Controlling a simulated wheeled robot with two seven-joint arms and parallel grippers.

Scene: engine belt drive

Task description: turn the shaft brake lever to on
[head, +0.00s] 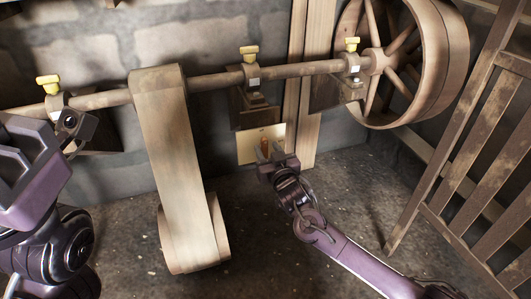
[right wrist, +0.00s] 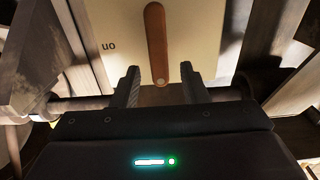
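The brake lever (head: 265,147) is a brown wooden bar on a cream plate (head: 246,151) low on the wall beneath the shaft. In the right wrist view the lever (right wrist: 155,40) stands nearly straight up the picture, with a light dot at its lower end. The word "on" shows upside down on the plate (right wrist: 195,30), left of the lever. My right gripper (right wrist: 161,78) is open, its fingertips either side of the lever's lower end with gaps; contact is not visible. In the head view my right gripper (head: 274,160) is just below the lever. My left gripper (head: 76,128) is at the left, its fingers unclear.
The shaft (head: 212,82) runs along the wall through bearings with yellow caps. A wide belt (head: 170,145) hangs left of the plate. A large spoked wheel (head: 445,65) is at upper right. A wooden slatted guard (head: 470,150) stands at right. Floor before the plate is open.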

